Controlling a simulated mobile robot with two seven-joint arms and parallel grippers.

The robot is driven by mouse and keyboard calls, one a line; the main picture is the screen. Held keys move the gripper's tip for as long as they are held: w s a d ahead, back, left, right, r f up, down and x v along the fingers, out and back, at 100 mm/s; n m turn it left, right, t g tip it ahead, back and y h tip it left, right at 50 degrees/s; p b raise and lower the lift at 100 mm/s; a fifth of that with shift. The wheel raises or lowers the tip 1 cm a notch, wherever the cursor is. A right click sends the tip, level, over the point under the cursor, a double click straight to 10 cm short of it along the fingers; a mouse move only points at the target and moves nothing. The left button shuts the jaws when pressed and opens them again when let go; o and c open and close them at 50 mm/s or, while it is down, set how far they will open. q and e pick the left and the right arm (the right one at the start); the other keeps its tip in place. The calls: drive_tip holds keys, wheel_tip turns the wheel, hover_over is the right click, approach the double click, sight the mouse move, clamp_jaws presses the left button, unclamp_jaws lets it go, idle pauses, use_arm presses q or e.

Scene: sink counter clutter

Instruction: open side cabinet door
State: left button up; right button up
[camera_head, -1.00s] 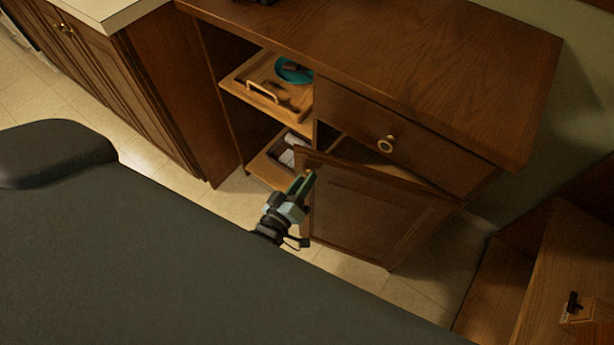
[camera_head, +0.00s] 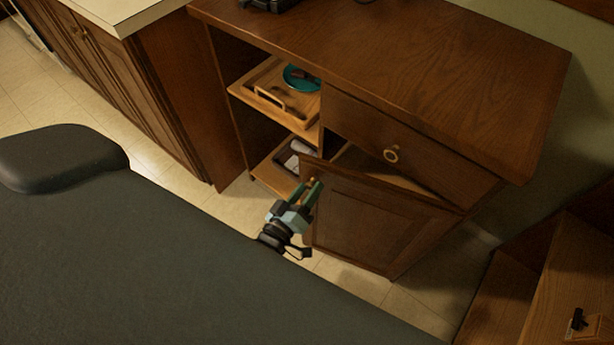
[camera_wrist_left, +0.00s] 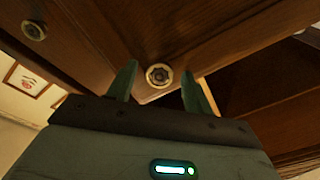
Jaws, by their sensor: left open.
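The side cabinet door (camera_head: 372,226) is brown wood and hangs partly open under the drawer, with a dark gap above its top edge. My left gripper (camera_head: 314,188) is at the door's free upper-left corner, its fingers apart. In the left wrist view a round metal knob (camera_wrist_left: 159,75) on the wood lies between the two open fingertips of the left gripper (camera_wrist_left: 160,85). I cannot tell whether the fingers touch the knob. My right gripper is not in view.
A drawer with a round knob (camera_head: 391,154) sits above the door. Open shelves at its left hold a wooden tray (camera_head: 262,101) with a teal plate (camera_head: 301,78). Tiled floor (camera_head: 350,283) lies below the door. Another wooden unit (camera_head: 540,270) stands at the lower right.

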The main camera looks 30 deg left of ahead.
use_arm(q)
drive_tip(key=s, duration=0.7)
drive_tip(key=shift+s+a, duration=0.15)
drive_tip(key=shift+s, duration=0.15)
